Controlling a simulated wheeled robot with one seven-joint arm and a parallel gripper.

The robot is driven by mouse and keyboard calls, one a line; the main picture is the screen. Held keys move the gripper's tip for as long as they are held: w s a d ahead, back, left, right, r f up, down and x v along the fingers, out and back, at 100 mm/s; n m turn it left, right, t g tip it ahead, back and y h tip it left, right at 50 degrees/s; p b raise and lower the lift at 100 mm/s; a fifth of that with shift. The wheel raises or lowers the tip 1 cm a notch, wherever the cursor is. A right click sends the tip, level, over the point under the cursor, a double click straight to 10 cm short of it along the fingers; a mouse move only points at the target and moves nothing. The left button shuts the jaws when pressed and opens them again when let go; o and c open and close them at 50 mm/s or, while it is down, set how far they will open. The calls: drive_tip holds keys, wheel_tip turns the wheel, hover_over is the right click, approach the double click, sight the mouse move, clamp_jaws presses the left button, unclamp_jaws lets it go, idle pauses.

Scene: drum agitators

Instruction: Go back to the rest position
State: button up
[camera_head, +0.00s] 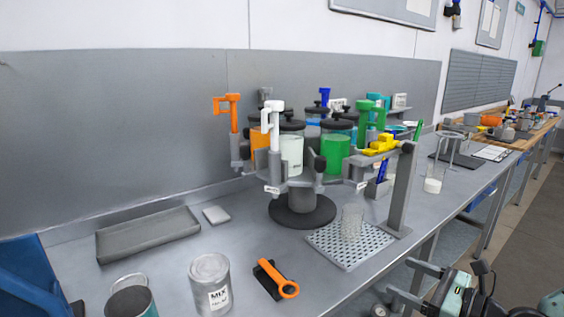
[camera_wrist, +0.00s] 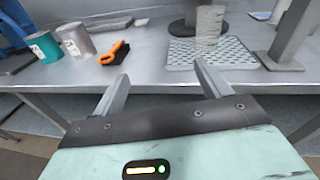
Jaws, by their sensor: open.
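My gripper (camera_head: 405,287) is at the lower right of the head view, in front of the bench edge and apart from the bench. In the wrist view my gripper (camera_wrist: 160,88) has its two fingers spread wide with nothing between them. The fingers point toward the grey workbench (camera_wrist: 145,76). No object is held.
The workbench (camera_head: 165,283) carries a carousel of drums on a round black base (camera_head: 302,211). A perforated tray (camera_head: 340,256) with a clear beaker (camera_head: 352,222), an orange-handled brush (camera_head: 277,280) and a labelled can (camera_head: 211,285) stand near its front. The aisle floor (camera_head: 525,215) at right is clear.

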drive_tip(key=s+a+f+n+g+h, duration=0.6)
drive_tip(key=n+g, duration=0.3)
drive_tip(key=n, duration=0.7)
drive_tip(key=s+a+r+n+g+h, duration=0.1)
drive_tip(key=s+a+r+n+h, duration=0.1)
drive_tip(key=s+r+n, duration=0.5)
drive_tip(key=s+a+r+n+g+h, duration=0.2)
drive_tip(key=s+a+r+n+h, duration=0.1)
drive_tip(key=s+r+n, duration=0.5)
drive_tip(key=s+a+n, duration=0.1)
drive_tip(key=s+n, duration=0.1)
drive_tip(key=s, duration=0.1)
drive_tip(key=shift+a+r+n, duration=0.15)
drive_tip(key=shift+a+n, duration=0.1)
drive_tip(key=shift+n, duration=0.15)
